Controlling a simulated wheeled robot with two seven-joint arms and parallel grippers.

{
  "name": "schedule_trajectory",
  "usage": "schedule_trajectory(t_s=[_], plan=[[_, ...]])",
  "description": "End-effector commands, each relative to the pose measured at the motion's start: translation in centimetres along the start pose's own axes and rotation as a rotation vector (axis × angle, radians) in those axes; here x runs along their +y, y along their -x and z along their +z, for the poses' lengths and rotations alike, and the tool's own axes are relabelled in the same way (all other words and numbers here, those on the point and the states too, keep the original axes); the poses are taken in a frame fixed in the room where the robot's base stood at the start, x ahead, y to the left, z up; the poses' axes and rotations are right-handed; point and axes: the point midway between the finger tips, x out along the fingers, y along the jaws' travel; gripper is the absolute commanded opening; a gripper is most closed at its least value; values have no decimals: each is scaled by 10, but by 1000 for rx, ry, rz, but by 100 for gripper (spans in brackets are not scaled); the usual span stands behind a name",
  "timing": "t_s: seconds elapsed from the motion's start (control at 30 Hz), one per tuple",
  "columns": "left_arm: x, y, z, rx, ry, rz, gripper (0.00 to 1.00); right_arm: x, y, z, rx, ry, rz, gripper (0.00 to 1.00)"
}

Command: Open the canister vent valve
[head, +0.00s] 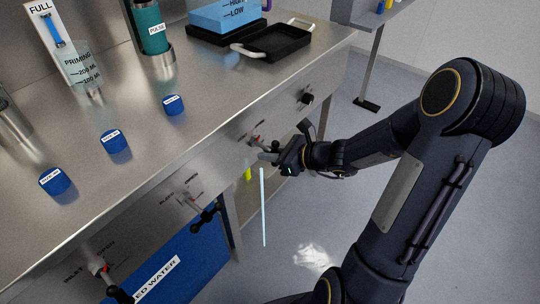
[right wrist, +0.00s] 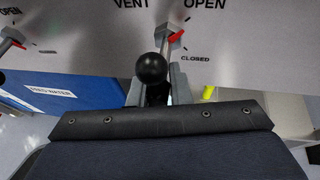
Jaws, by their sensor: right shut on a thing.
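The vent valve (right wrist: 171,35) is on the front panel, below the VENT label in the right wrist view. Its lever ends in a black ball knob (right wrist: 151,67). Its red pointer (right wrist: 177,37) slants up and right, between the OPEN and CLOSED labels. My right gripper (right wrist: 157,86) is shut on the lever, one grey finger on each side just behind the knob. In the head view the right gripper (head: 269,155) reaches the panel from the right, and the valve's red mark (head: 257,138) shows just above it. My left gripper is not in view.
Another valve (right wrist: 10,38) sits left along the panel. In the head view two more levers (head: 205,216) (head: 112,287) stick out beside a blue feed-water panel (head: 190,262). Blue caps (head: 54,181), a green cylinder (head: 151,27) and a black tray (head: 275,42) stand on the steel counter (head: 215,90).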

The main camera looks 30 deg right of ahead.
Motion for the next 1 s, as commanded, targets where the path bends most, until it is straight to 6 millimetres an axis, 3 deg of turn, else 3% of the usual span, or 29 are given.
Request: schedule_trajectory(t_s=[0.5,0.53,0.63,1.0], plan=[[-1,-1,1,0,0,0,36,6,-2,2,-2,21,13,0],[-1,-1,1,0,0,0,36,7,-2,2,-2,21,13,21],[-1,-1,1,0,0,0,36,6,-2,1,-1,20,11,34],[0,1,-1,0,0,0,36,2,7,1,3,15,-1,34]])
